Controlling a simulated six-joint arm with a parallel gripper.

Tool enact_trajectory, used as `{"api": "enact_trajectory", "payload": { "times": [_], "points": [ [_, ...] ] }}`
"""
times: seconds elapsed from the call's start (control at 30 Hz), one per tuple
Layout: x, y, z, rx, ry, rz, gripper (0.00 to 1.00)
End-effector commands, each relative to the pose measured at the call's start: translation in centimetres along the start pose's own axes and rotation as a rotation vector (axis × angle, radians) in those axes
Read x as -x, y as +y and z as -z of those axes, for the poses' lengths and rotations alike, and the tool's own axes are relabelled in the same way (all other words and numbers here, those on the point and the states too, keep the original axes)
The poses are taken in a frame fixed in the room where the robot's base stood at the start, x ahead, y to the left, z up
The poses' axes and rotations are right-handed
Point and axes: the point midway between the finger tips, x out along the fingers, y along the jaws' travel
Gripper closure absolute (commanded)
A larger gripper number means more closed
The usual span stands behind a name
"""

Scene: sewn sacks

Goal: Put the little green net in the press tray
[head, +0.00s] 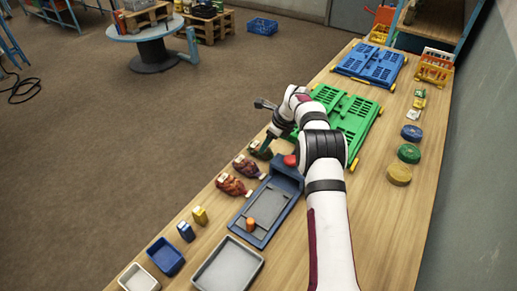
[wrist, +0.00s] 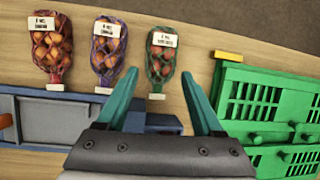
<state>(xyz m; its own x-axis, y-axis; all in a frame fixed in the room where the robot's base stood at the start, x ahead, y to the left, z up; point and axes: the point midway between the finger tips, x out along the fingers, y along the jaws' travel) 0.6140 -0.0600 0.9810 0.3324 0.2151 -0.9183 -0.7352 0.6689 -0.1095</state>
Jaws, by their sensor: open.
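The little green net (wrist: 161,60) holds round brown-red items and has a white label. It lies at the right end of a row of three nets, and in the head view it (head: 259,151) is partly hidden by my gripper. My gripper (wrist: 160,76) is open and empty, its teal fingers pointing toward the green net, which appears between the fingertips. I cannot tell whether they touch it; my gripper also shows in the head view (head: 266,144). The blue-rimmed grey press tray (head: 277,202) lies nearer the head camera, with an orange cylinder (head: 251,225) at its near end.
A purple net (wrist: 108,48) and a red net (wrist: 52,46) lie left of the green one. A green crate (head: 350,115) is beyond my arm. Grey (head: 229,264) and blue (head: 165,257) bins stand at the near end. Round discs (head: 409,153) line the right side.

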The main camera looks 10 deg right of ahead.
Motion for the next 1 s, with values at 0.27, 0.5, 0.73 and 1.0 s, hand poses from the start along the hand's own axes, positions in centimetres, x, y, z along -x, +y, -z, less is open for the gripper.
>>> {"api": "enact_trajectory", "payload": {
  "times": [0.27,0.5,0.73,1.0],
  "points": [
    [-4.6,0.0,-0.3,0.002,0.0,-0.002,0.31],
    [-7.4,-0.1,-0.5,0.001,0.0,0.001,0.31],
    [-7.3,-0.1,-0.5,0.001,0.0,0.0,0.41],
    [-7.3,-0.1,-0.5,0.002,0.0,0.0,0.89]
  ]
}}
